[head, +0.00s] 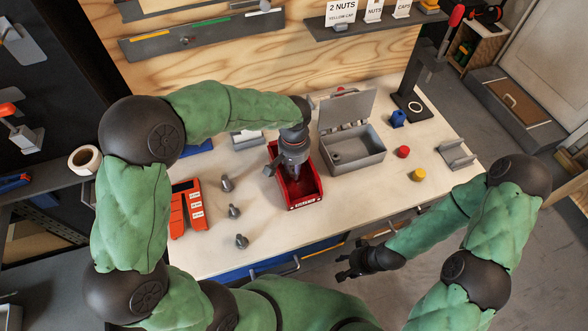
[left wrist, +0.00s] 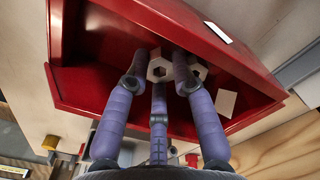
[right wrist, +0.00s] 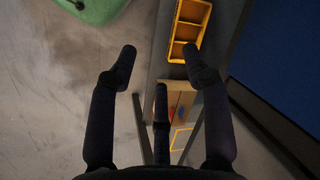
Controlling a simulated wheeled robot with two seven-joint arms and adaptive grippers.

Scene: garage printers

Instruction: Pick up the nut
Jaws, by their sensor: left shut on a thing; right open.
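A red bin (head: 312,191) stands on the workbench, left of the open grey box. My left gripper (head: 287,172) reaches down into it. In the left wrist view the bin (left wrist: 95,60) surrounds the fingers (left wrist: 158,84), which are shut on a pale grey hexagonal nut (left wrist: 158,66) with a dark hole. Another pale grey piece (left wrist: 199,71) shows past the right finger; I cannot tell whether it is a second nut. In the head view the arm hides the nut. My right gripper (head: 343,264) is open and empty, in front of the bench.
The grey box (head: 362,152) has its lid up. Several bolts (head: 234,211) stand left of the bin, near an orange case (head: 188,207). A red cap (head: 403,152), yellow cap (head: 418,174) and blue piece (head: 398,118) are at right. The bench front right is clear.

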